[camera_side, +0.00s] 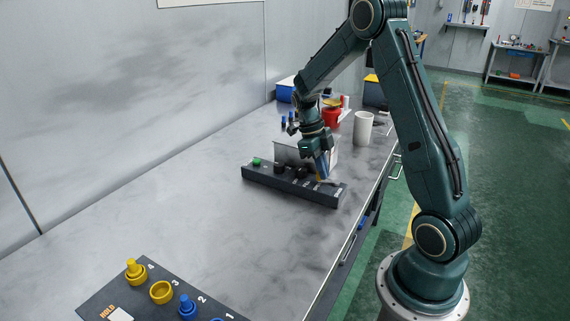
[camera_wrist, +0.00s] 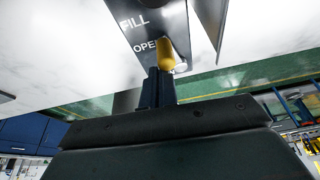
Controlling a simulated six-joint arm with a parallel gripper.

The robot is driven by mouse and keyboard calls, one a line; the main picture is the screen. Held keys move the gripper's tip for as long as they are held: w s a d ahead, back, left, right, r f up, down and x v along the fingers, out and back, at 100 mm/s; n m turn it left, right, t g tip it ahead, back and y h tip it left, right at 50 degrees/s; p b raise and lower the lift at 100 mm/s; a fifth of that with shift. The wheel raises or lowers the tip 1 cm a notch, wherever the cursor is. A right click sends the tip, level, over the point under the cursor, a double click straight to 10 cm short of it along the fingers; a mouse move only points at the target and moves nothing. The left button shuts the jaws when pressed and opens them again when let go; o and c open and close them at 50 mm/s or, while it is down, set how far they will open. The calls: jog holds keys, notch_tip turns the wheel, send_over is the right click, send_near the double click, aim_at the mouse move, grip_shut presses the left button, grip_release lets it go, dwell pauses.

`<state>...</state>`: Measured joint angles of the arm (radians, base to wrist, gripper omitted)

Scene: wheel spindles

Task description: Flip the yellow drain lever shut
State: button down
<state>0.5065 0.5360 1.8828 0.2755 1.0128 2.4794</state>
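The yellow drain lever (camera_wrist: 166,52) shows in the wrist view beside the word OPEN on a dark panel, right at my fingertips. Whether they touch it is not clear. In the side view the lever is small and mostly hidden by my gripper (camera_side: 325,176), which points down over the right end of the dark control box (camera_side: 270,183). In the wrist view my gripper (camera_wrist: 157,76) shows its fingers close together with no visible gap, and nothing is seen between them.
The box also carries a green button (camera_side: 257,162) and black knobs. A grey bin stands behind it, with a white cup (camera_side: 363,129) and a red container (camera_side: 331,117) farther back. A panel (camera_side: 150,290) with yellow and blue spindles lies at the front left. The table between is clear.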

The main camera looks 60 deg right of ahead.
jog(key=shift+w+d, duration=0.5)
jog(key=shift+d, duration=0.2)
dwell(0.5)
jog(key=shift+s+a, duration=0.5)
jog(key=shift+a, duration=0.4)
jog(key=shift+s+a, duration=0.5)
jog(key=shift+a, duration=0.35)
jog(key=shift+s+a+r, duration=0.1)
jog(key=shift+r, duration=0.05)
notch_tip(320, 180, up, 9)
jog(key=w+d, duration=0.1)
jog(key=d, duration=0.2)
jog(key=shift+w, duration=0.1)
jog(key=shift+a, duration=0.1)
